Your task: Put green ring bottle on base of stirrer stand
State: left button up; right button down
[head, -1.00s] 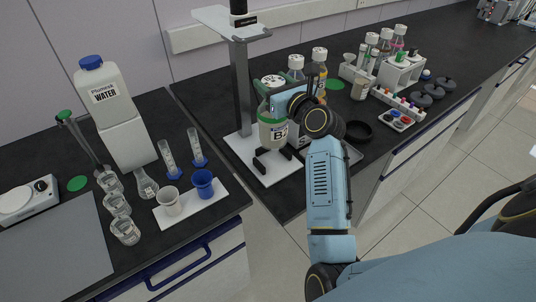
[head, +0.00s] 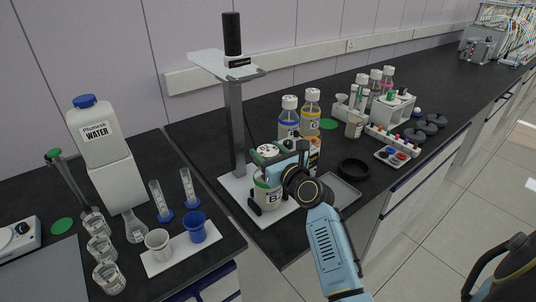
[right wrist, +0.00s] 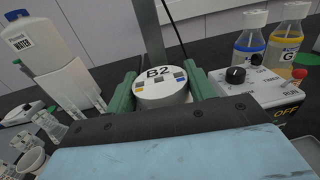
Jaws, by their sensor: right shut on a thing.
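The green ring bottle (head: 267,197), labelled B with a white cap, is upright over the front of the white base (head: 232,186) of the stirrer stand (head: 236,120). Its lower part is between the black brackets on the base; I cannot tell whether it touches the base. My right gripper (head: 268,156) is shut on the bottle near its top. In the right wrist view the white cap (right wrist: 160,90), marked B2, is between the green fingers.
A control box (right wrist: 260,85) stands right beside the stand. Blue-ring (head: 289,115) and yellow-ring (head: 310,110) bottles are behind it. A grey tray (head: 341,190) and a black ring (head: 353,169) lie to the right. Cups (head: 158,243) and cylinders stand on the left bench.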

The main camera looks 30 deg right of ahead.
jog(key=shift+r, duration=0.2)
jog(key=shift+f, duration=0.1)
jog(key=c, duration=0.5)
grip_release()
jog(key=shift+f, duration=0.15)
jog(key=s, duration=1.2)
